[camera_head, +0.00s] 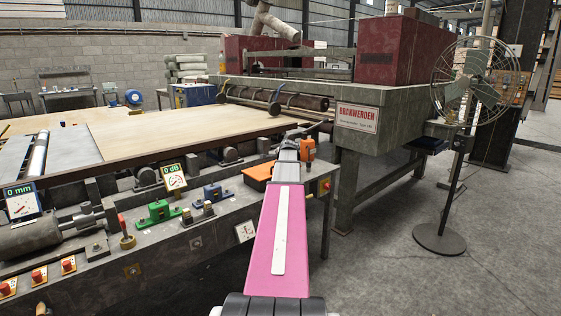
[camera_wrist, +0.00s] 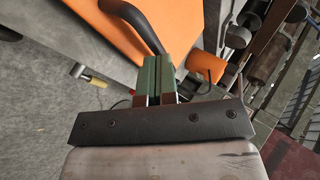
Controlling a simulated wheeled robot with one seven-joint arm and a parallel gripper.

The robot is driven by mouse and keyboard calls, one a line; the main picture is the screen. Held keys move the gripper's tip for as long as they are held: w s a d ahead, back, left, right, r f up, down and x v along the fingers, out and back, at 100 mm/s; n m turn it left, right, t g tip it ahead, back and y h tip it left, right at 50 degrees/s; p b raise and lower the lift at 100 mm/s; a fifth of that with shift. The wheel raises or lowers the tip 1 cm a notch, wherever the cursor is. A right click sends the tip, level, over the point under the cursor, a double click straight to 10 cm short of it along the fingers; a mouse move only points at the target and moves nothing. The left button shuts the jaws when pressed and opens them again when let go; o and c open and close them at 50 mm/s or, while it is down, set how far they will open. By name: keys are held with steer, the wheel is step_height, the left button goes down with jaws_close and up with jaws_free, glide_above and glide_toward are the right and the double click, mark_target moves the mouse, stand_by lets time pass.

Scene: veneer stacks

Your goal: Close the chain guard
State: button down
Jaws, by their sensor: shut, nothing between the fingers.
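The chain guard appears to be the orange cover (camera_head: 258,171) on the machine's right front end, just left of my arm; how far open it stands is hard to tell. In the wrist view the orange panel (camera_wrist: 92,22) fills the upper middle and carries a dark curved handle (camera_wrist: 136,24). My gripper (camera_wrist: 158,62) has its green fingers together and empty. The fingers point at the panel's lower right part, just below the handle; whether they touch it I cannot tell. In the head view the fingertips are hidden behind my arm.
A long grey machine bench (camera_head: 150,240) with gauges, clamps and red buttons runs along the left. A large grey press (camera_head: 375,125) stands at the right. A standing fan (camera_head: 440,238) is farther right. The concrete floor at right front is clear.

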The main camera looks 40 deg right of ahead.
steer(key=d+v, duration=0.1)
steer(key=v, duration=1.2)
steer(key=shift+s, duration=0.1)
